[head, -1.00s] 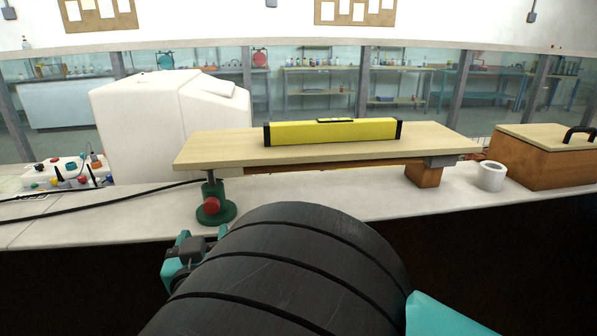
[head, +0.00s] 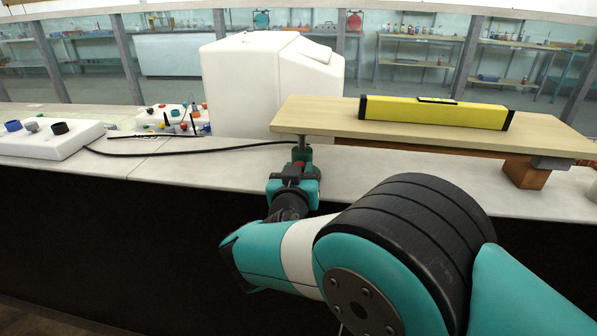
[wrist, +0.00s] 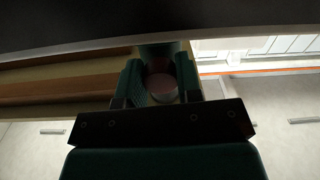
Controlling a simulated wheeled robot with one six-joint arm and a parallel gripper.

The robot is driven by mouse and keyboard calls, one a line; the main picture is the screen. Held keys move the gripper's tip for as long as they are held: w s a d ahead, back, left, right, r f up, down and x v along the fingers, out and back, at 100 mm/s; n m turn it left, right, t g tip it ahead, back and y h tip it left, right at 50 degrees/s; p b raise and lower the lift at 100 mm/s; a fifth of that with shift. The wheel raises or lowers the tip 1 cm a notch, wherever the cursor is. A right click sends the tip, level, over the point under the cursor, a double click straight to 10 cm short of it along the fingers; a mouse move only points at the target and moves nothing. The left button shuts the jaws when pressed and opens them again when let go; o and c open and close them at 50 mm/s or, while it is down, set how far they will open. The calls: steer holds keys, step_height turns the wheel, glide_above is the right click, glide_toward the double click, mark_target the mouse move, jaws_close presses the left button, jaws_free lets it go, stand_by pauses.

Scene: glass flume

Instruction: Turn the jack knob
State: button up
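The jack knob is a red round knob on the small green jack under the left end of the wooden board (head: 340,122). In the head view only a bit of the knob (head: 299,164) shows behind my gripper (head: 292,182). In the wrist view the knob (wrist: 160,84) lies between the two teal fingers of my gripper (wrist: 160,88), its round face toward the camera. The fingers stand on either side of it with no clear gap. Whether they press on it is too dark to tell. The jack's green base is mostly hidden by my gripper.
A yellow spirit level (head: 435,112) lies on the board, whose right end rests on a wooden block (head: 525,173). A white tank (head: 265,88) stands behind. A black cable (head: 200,152) runs along the bench from a white control box (head: 50,138).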

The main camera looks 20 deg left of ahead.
steer(key=c, duration=0.3)
steer(key=b, duration=0.3)
steer(key=shift+f+m, duration=0.35)
steer(key=shift+m, duration=0.05)
steer(key=shift+b, duration=0.8)
steer(key=shift+r+m+b, duration=0.3)
steer(key=shift+m+b, duration=0.1)
steer(key=shift+b, duration=0.2)
steer(key=o, duration=0.9)
